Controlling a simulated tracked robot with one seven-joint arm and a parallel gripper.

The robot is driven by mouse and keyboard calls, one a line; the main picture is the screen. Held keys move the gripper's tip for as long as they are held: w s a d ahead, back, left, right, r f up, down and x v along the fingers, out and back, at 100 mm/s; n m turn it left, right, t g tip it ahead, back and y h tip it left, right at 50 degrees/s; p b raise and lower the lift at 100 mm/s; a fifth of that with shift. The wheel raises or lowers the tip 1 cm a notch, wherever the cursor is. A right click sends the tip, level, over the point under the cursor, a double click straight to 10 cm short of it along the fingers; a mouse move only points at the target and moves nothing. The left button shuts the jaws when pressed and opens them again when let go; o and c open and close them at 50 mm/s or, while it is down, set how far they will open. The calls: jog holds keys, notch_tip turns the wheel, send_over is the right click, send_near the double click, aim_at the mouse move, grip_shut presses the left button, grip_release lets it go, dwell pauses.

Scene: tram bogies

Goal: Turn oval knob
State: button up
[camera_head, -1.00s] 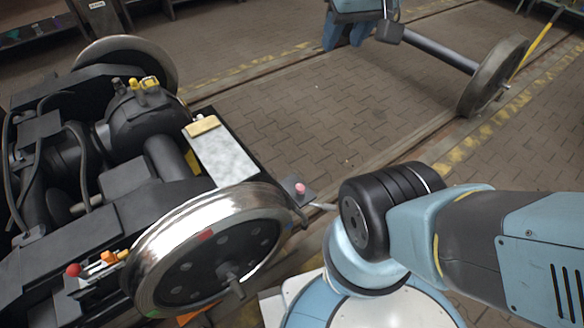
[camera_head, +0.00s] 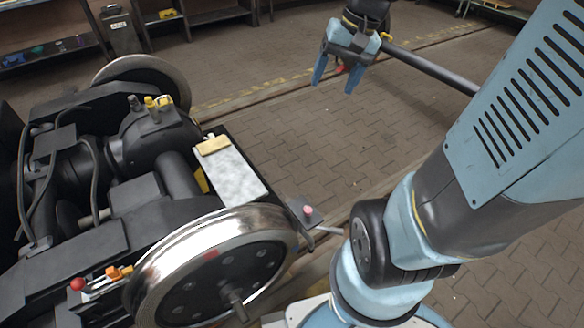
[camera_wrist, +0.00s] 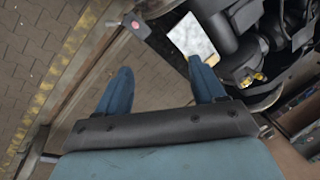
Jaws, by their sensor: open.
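The black bogie (camera_head: 85,243) stands at left in the head view. I cannot tell for sure which of its knobs is the oval one. Small yellow knobs (camera_head: 157,102) sit on its motor housing and also show in the wrist view (camera_wrist: 253,80). A red ball knob (camera_head: 77,284) and an orange knob (camera_head: 118,272) are at its front left. A pink button (camera_head: 308,210) is on a small plate beside the wheel. My gripper (camera_head: 336,80) is open and empty over the floor, apart from the bogie. Its blue fingers (camera_wrist: 160,70) point ahead in the wrist view.
A shiny wheel (camera_head: 225,270) is on the bogie's near side. A pale plate with a tan block (camera_head: 213,145) lies on top. A dark axle (camera_head: 430,67) is at upper right. Shelves (camera_head: 50,40) line the back. The paved floor (camera_head: 290,130) between is clear.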

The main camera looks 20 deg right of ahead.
jog(key=w+d+f+m+g+y, duration=0.1)
jog(key=w+d+f+m+y, duration=0.2)
jog(key=f, duration=0.6)
jog(key=w+d+f+m+y, duration=0.25)
jog(key=w+f, duration=0.25)
jog(key=f, duration=0.4)
jog(key=w+d+f+m+g+y, duration=0.15)
jog(key=w+f+m, duration=0.25)
jog(key=f, duration=0.5)
jog(key=m+t+y, duration=0.3)
jog(key=m+t, duration=0.4)
jog(key=m, duration=0.4)
send_near(311, 210)
jog(key=x, duration=1.1)
jog(key=shift+a+f, duration=0.1)
jog(key=shift+a, duration=0.1)
jog(key=shift+h, duration=0.3)
jog(key=c, duration=0.9)
jog(key=shift+a, duration=0.3)
jog(key=shift+c, duration=0.3)
jog(key=shift+d, duration=0.25)
